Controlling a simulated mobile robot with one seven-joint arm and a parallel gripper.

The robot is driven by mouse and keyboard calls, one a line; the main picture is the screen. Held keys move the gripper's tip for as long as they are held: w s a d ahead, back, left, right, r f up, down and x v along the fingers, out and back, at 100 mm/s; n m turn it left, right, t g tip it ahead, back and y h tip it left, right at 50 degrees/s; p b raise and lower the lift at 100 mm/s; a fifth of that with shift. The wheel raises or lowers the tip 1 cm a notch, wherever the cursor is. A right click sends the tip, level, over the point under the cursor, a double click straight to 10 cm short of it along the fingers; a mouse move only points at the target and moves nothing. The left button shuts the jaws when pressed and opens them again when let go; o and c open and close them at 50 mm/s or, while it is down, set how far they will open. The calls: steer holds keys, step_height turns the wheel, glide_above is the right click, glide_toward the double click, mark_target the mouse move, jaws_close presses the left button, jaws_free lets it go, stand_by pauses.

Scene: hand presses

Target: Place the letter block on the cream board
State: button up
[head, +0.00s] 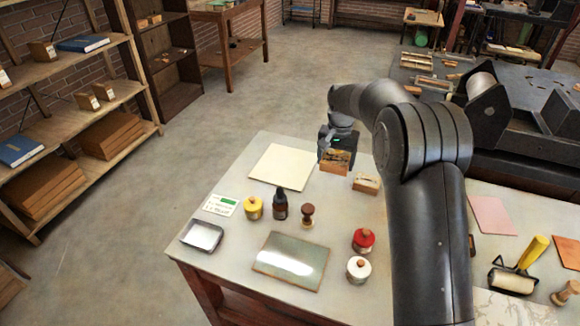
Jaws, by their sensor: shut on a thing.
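The cream board (281,166) lies flat and bare at the back left of the table. My gripper (335,151) is just right of the board's back right corner, shut on a brown wooden block with darker pieces on its face, which I take as the letter block (336,166). The block is by the board's right edge; I cannot tell whether it touches the table or hangs just above it. The fingertips are largely hidden by the wrist and the block. A second, paler wooden block (366,184) sits in front and to the right.
A dark bottle (280,205), a yellow-lidded jar (253,208) and a small wooden-handled tool (307,215) stand in front of the board. A glass plate (291,261), red jar (363,240), white jar (358,269) and metal tray (202,236) are nearer.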

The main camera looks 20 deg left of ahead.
steer(key=w+a, duration=0.2)
steer(key=a, duration=0.2)
glide_above(287, 177)
step_height(287, 177, down, 7)
steer(key=shift+r, duration=0.2)
steer(key=shift+s+f, duration=0.1)
steer(key=shift+f, duration=1.95)
steer(key=shift+f, duration=0.2)
steer(key=o, duration=1)
steer(key=shift+o, duration=0.2)
steer(key=shift+r, duration=0.1)
